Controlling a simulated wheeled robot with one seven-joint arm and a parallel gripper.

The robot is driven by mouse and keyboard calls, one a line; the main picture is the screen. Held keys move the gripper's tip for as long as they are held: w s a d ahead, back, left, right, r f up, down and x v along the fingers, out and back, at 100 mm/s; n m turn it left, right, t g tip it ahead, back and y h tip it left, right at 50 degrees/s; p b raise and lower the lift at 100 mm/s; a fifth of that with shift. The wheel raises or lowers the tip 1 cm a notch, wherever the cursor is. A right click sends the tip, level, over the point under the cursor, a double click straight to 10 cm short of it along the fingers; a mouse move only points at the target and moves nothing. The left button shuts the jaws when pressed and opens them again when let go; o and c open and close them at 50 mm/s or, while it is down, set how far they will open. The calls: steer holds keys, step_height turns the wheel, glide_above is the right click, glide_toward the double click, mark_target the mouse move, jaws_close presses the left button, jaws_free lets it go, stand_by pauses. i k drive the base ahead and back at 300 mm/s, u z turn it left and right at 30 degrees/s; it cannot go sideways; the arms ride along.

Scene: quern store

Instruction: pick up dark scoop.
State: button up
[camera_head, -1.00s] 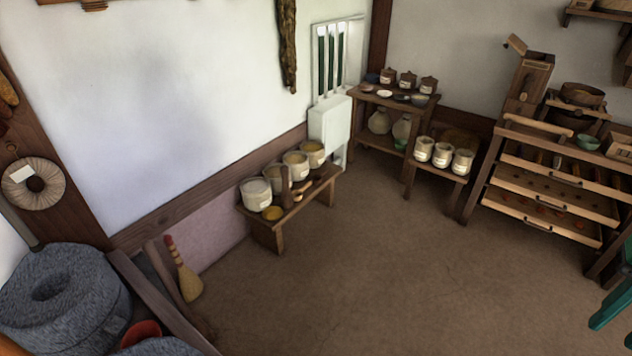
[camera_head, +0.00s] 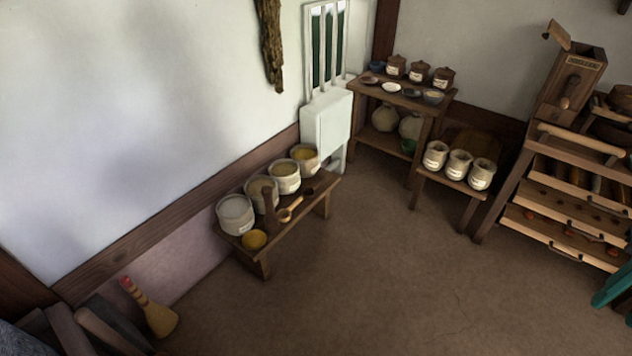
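A low wooden bench (camera_head: 258,256) stands against the left wall with a row of pale tubs on it. A small dark brown piece (camera_head: 310,191), which looks like the dark scoop, lies near the bench's right end, in front of the tubs. It is too small to make out its full shape. A lighter wooden scoop (camera_head: 286,214) lies to its left on the bench. A dark upright wooden piece (camera_head: 268,207) stands in front of the tubs, and I cannot tell what it is. My gripper is not in view.
A broom (camera_head: 155,315) leans by the wall at lower left. A small stand with several jars (camera_head: 435,156) and a drawer rack (camera_head: 560,215) stand at right. The brown floor (camera_head: 380,290) between is clear.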

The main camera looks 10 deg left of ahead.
mark_target(308, 192)
steer(key=i, duration=1.85)
steer(key=u, duration=3.4)
steer(key=i, duration=1.05)
steer(key=z, duration=1.75)
